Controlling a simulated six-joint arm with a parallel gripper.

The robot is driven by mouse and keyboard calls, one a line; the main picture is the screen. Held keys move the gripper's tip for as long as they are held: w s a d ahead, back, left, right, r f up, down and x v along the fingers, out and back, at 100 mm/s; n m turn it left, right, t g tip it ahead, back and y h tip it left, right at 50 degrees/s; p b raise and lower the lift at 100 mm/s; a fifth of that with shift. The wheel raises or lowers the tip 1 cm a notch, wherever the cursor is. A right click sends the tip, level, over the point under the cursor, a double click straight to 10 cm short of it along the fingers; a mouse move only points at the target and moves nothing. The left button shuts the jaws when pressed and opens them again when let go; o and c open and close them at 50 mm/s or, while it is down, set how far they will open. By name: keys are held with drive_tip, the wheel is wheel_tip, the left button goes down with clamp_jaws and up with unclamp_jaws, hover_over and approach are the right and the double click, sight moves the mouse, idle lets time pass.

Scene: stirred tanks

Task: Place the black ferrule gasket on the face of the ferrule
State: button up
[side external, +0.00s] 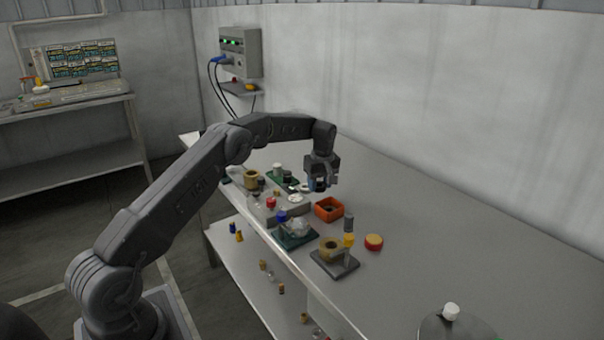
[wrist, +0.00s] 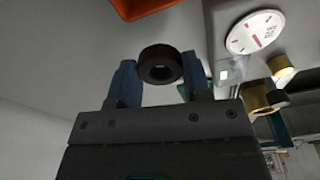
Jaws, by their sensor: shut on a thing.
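In the side external view my gripper (side external: 319,186) hangs above the bench near the back of the orange tray; the gasket is too small to tell there. I cannot tell for sure which part is the ferrule. A brass-coloured round part (side external: 252,177) stands at the left end of the bench, and another (side external: 329,243) is on a dark plate. Brass-coloured parts (wrist: 281,66) show at the right of the wrist view.
The orange tray (side external: 329,209) is just below right of the gripper; its edge also shows in the wrist view (wrist: 147,9). A white dial (wrist: 256,32) is near the gripper. Several small coloured parts crowd the bench's left side. The bench's right side (side external: 450,230) is largely clear.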

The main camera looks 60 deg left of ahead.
sight(322, 186)
drive_tip(key=shift+w+d+f, duration=0.1)
drive_tip(key=shift+f, duration=0.9)
drive_tip(key=shift+w+d+f, duration=0.1)
drive_tip(key=shift+f, duration=0.85)
drive_tip(key=shift+f, duration=0.25)
drive_tip(key=o, duration=0.9)
